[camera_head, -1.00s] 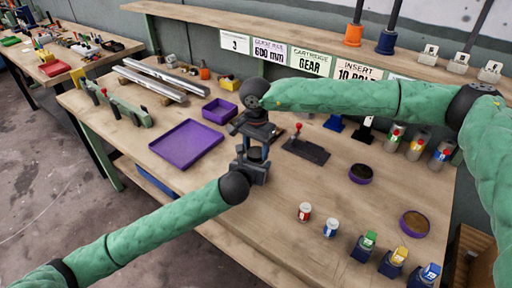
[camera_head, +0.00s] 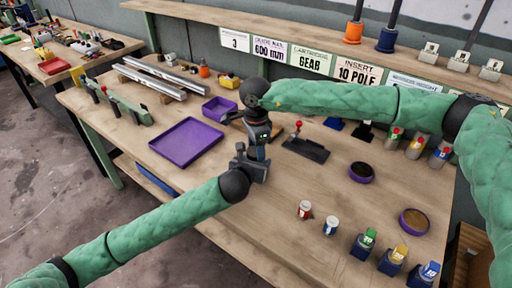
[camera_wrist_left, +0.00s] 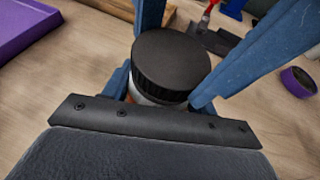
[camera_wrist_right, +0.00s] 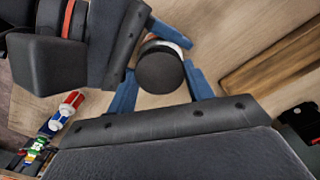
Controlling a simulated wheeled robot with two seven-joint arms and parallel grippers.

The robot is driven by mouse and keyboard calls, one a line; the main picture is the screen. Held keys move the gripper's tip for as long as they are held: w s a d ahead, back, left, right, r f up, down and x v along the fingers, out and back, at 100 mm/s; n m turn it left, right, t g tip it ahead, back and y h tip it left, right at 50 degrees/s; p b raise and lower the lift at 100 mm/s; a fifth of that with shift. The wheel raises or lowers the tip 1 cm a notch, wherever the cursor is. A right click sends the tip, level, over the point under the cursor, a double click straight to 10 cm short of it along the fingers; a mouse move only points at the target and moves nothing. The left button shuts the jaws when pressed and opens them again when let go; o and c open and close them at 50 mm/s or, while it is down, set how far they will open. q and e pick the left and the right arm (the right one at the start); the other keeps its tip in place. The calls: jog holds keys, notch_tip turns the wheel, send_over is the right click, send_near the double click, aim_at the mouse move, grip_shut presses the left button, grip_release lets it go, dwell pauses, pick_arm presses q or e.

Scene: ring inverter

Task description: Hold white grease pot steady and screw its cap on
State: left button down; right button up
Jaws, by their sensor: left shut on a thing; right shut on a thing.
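The white grease pot (camera_wrist_left: 140,98) is upright between the fingers of my left gripper (camera_wrist_left: 165,95), mostly hidden under its cap. The black ridged cap (camera_wrist_left: 172,62) sits at the pot's top; I cannot tell whether its thread is engaged. In the right wrist view the cap (camera_wrist_right: 160,68) is a dark disc between the blue fingertips of my right gripper (camera_wrist_right: 162,85), with a white and red band of the pot behind it. In the head view my right gripper (camera_head: 257,135) is directly above my left gripper (camera_head: 250,165), hiding pot and cap.
A purple tray (camera_head: 187,143) and a small purple bin (camera_head: 219,109) lie left of the grippers. A dark stand with a red knob (camera_head: 306,148) is close on the right. Small cans (camera_head: 304,210), round purple dishes (camera_head: 361,172) and coloured-top bottles (camera_head: 393,258) stand further right.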

jog(key=o, duration=1)
jog(key=shift+r, duration=2.25)
jog(key=shift+c, duration=0.3)
jog(key=shift+f, duration=0.1)
